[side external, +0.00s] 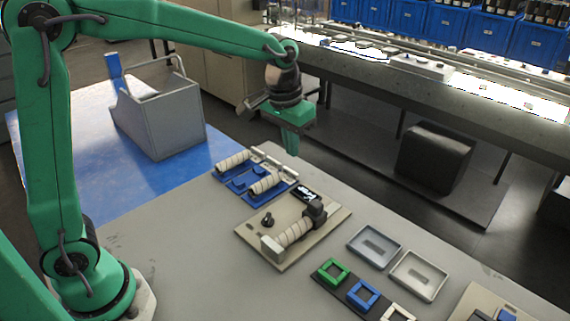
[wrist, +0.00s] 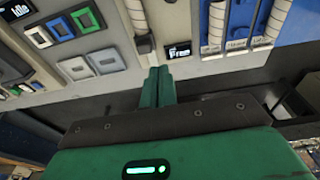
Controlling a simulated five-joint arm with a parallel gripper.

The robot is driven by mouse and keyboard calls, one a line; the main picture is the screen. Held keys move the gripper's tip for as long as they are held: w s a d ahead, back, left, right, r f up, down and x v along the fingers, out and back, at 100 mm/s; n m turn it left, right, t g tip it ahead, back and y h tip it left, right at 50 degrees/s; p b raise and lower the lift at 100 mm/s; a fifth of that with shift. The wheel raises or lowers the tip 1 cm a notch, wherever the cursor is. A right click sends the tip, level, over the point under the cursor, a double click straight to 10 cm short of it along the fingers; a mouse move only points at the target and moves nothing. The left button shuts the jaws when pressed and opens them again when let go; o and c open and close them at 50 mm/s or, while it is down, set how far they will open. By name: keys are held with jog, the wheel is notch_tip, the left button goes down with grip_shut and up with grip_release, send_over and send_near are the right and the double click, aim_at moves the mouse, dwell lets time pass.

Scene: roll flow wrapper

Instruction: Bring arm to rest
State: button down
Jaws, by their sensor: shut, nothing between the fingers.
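My gripper (side external: 291,146) is green and shut, with nothing between its fingers. In the side external view it hangs above and past the far edge of the grey table (side external: 180,250), pointing down. In the wrist view the closed fingers (wrist: 160,80) point toward the table edge. My arm is stretched out across the upper part of the side external view. A beige wrapper station (side external: 250,230) with a roll (side external: 294,232) and a small black display (side external: 306,193) stands on the table, apart from the gripper. The display also shows in the wrist view (wrist: 178,52).
A blue rack with rolls (side external: 238,178) lies near the far edge. Two grey trays (side external: 419,275) and a dark strip with green (side external: 331,272) and blue (side external: 362,296) square frames lie at right. A grey toolbox (side external: 160,120) stands on a blue surface. A conveyor (side external: 420,95) runs behind.

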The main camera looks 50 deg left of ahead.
jog(key=s+a+r+t, duration=0.1)
jog(key=s+a+t, duration=0.1)
jog(key=s, duration=0.8)
jog(key=s+a+r+t, duration=0.2)
jog(key=s+a, duration=0.3)
jog(key=s, duration=0.6)
jog(key=shift+s, duration=0.2)
jog(key=shift+r, duration=0.1)
